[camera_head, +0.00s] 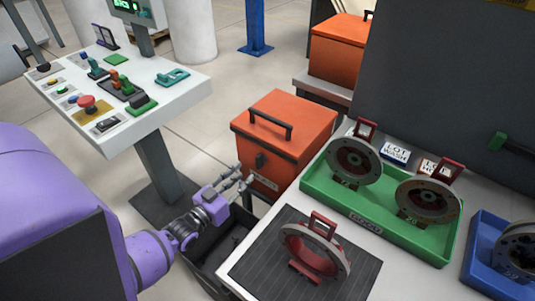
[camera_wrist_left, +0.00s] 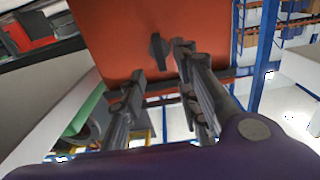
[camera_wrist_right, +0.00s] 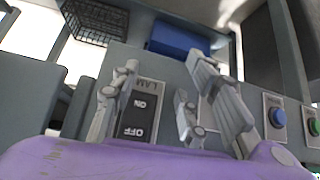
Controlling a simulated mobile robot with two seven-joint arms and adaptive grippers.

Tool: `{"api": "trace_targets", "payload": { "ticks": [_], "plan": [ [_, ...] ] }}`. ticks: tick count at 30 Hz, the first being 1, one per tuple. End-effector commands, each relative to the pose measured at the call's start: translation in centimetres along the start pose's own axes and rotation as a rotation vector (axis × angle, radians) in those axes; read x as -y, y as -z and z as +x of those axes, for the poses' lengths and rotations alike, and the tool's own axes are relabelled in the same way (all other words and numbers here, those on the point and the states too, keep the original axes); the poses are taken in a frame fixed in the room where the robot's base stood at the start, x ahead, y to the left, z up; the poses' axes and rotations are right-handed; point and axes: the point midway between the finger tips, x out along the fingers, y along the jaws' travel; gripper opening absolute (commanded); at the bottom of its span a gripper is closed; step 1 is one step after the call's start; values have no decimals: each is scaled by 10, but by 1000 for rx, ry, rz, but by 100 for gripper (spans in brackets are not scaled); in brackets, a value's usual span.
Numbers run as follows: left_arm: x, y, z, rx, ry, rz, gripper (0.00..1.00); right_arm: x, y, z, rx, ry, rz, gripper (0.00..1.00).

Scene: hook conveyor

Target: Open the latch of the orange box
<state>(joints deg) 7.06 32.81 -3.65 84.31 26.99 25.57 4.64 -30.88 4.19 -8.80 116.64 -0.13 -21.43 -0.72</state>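The orange box (camera_head: 300,125) stands in the middle of the head view, with a black handle on its lid. Its dark latch (camera_head: 260,160) is on the front face. In the left wrist view the box face (camera_wrist_left: 112,35) fills the upper middle, and the latch (camera_wrist_left: 157,50) appears between the fingertips, apart from both. My left gripper (camera_head: 240,182) is open and empty, just in front of and below the latch; it also shows in the left wrist view (camera_wrist_left: 160,63). My right gripper (camera_wrist_right: 165,75) is open and empty near a lamp switch (camera_wrist_right: 139,115), outside the head view.
A white control panel (camera_head: 150,115) stands left of the box. A dark bin (camera_head: 208,262) is below my left gripper. On the right, a white table holds a green tray (camera_head: 385,218), a dark mat (camera_head: 350,270) and a blue tray (camera_head: 478,262). Another orange box (camera_head: 338,50) stands behind.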

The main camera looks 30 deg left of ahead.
Motion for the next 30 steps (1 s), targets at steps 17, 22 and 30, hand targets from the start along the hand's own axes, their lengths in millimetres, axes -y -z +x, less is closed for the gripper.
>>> {"api": "trace_targets", "payload": {
  "ticks": [17,22,30],
  "plan": [
    [0,-1,71,0,0,0,30,-3,-17,-4,34,-6,3,40],
    [0,-1,78,2,0,0,30,-3,-11,-4,22,-6,2,40],
    [0,-1,78,2,0,0,22,-3,-11,-4,22,-5,2,40]
  ]
}}
